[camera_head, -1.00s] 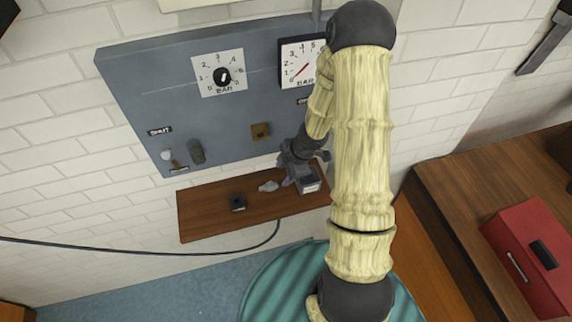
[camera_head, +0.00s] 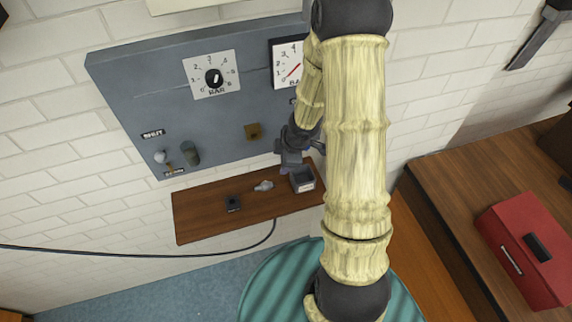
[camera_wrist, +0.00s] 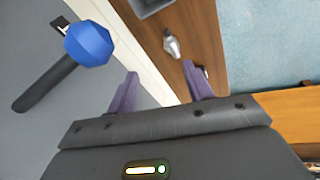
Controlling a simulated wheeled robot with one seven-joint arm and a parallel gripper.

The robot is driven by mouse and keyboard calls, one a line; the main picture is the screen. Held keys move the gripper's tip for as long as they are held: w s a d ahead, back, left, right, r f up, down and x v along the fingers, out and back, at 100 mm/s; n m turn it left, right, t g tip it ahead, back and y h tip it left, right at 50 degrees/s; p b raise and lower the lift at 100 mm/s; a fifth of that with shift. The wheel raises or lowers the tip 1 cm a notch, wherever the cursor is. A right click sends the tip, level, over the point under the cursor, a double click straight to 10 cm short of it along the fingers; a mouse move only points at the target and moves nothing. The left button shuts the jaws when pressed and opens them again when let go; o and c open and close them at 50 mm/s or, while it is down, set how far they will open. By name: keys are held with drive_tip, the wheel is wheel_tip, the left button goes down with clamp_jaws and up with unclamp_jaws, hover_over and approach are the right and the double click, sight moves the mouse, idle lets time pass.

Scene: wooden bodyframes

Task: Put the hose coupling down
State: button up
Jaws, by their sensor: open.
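The hose coupling appears to be the small silver-grey piece (camera_head: 263,186) lying on the brown wooden shelf (camera_head: 205,222). It also shows in the wrist view (camera_wrist: 172,43), resting on the wood apart from my fingers. My gripper (camera_wrist: 160,88) is open, with two purple fingers spread and nothing between them. In the head view my gripper (camera_head: 290,160) is at the panel side of the shelf, up and right of the coupling; its fingertips are hard to make out there.
A grey open box (camera_head: 303,179) stands right of the coupling, and a small dark block (camera_head: 233,202) left of it. Behind is the blue-grey panel (camera_head: 125,90) with gauges. A blue knob (camera_wrist: 88,44) on a dark stem is close by my left finger. A black hose (camera_head: 130,254) hangs below.

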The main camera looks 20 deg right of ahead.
drive_tip(key=s+a+r+m+h, duration=0.1)
drive_tip(key=s+a+r+m, duration=0.2)
drive_tip(key=s+r+m, duration=0.9)
wheel_tip(320, 180, up, 3)
drive_tip(key=m, duration=0.2)
drive_tip(key=shift+s+a+m+g+h, duration=0.3)
drive_tip(key=shift+a+m, duration=0.1)
drive_tip(key=shift+w+f, duration=0.1)
drive_tip(key=shift+s+d, duration=0.1)
drive_tip(key=shift+s, duration=0.1)
drive_tip(key=shift+w, duration=0.15)
idle(0.5)
